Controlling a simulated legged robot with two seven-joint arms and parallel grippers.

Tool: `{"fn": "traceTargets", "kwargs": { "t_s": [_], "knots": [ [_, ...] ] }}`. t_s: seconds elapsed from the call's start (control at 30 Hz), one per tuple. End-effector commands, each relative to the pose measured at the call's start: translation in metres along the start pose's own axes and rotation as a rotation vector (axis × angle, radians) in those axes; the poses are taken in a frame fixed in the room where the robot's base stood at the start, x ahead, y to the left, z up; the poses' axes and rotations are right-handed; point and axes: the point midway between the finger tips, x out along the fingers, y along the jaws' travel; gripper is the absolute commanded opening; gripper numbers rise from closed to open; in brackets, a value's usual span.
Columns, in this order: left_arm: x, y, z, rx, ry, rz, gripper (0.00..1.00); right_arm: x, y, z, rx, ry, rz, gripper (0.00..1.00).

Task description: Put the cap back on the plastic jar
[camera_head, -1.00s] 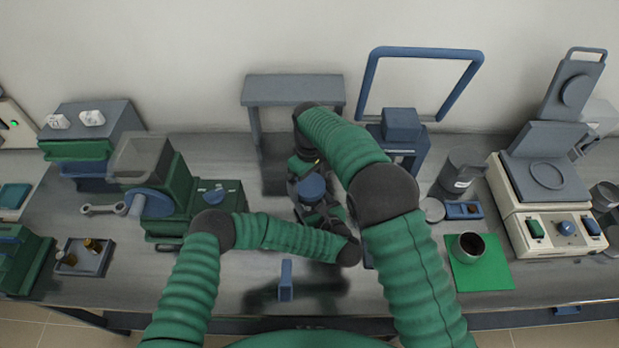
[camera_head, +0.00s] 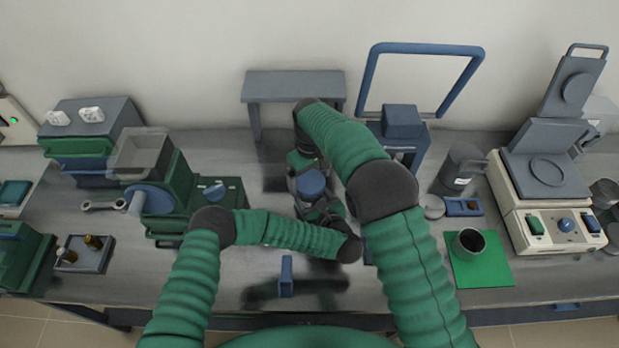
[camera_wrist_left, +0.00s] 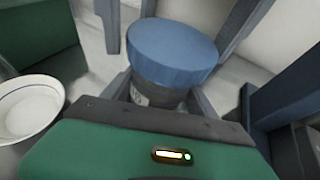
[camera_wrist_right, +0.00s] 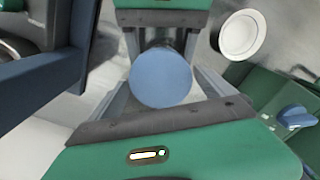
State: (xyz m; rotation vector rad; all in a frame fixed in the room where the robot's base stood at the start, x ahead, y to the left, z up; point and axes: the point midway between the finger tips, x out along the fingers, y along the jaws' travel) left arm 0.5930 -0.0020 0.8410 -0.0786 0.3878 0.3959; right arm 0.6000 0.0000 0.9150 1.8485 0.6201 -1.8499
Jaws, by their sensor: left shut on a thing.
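The plastic jar (camera_wrist_left: 158,95) stands upright between the fingers of my left gripper (camera_wrist_left: 158,92), which is shut on its body. The blue round cap (camera_head: 311,183) is on top of the jar and also shows in the left wrist view (camera_wrist_left: 171,50). I cannot tell whether it is fully seated. My right gripper (camera_head: 308,172) reaches in from the far side, opposite the left one. In the right wrist view its fingers are spread on both sides of the cap (camera_wrist_right: 160,78), with gaps visible. The jar's lower part is mostly hidden.
A white round dish (camera_wrist_right: 238,35) lies near the jar. A green machine (camera_head: 178,195) stands to the left, and a grey stand (camera_head: 293,88) behind. A metal cup (camera_head: 468,243) sits on a green mat (camera_head: 496,268) at the right. A small blue block (camera_head: 286,277) stands in front.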

Motion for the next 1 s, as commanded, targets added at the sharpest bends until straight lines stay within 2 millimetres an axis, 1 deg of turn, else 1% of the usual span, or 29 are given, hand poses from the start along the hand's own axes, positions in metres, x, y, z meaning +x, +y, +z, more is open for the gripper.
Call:
{"fn": "traceTargets", "kwargs": {
  "t_s": [0.27, 0.37, 0.47, 0.7, 0.8, 0.9, 1.0],
  "knots": [
    [0.0, 0.0, 0.0, 0.0, 0.0, 0.0, 0.0, -0.001, 0.0, 0.0, -0.001, 0.0, -0.001, 1.0],
    [0.0, 0.0, 0.0, 0.0, 0.0, 0.0, 0.0, -0.007, 0.0, -0.001, -0.002, 0.001, -0.001, 1.0],
    [0.0, 0.0, 0.0, 0.0, 0.0, 0.0, 0.0, -0.023, 0.0, -0.001, -0.001, 0.002, 0.0, 1.0],
    [0.0, 0.0, 0.0, 0.0, 0.0, 0.0, 0.0, -0.08, 0.001, -0.002, -0.001, 0.002, 0.0, 1.0],
    [0.0, 0.0, 0.0, 0.0, 0.0, 0.0, 0.0, -0.099, 0.001, -0.002, -0.001, 0.002, 0.0, 1.0],
    [0.0, 0.0, 0.0, 0.0, 0.0, 0.0, 0.0, -0.112, 0.001, -0.002, -0.001, 0.0, -0.001, 1.0],
    [0.0, 0.0, 0.0, 0.0, 0.0, 0.0, 0.0, -0.117, 0.001, -0.002, -0.001, -0.001, -0.001, 1.0]
  ]
}}
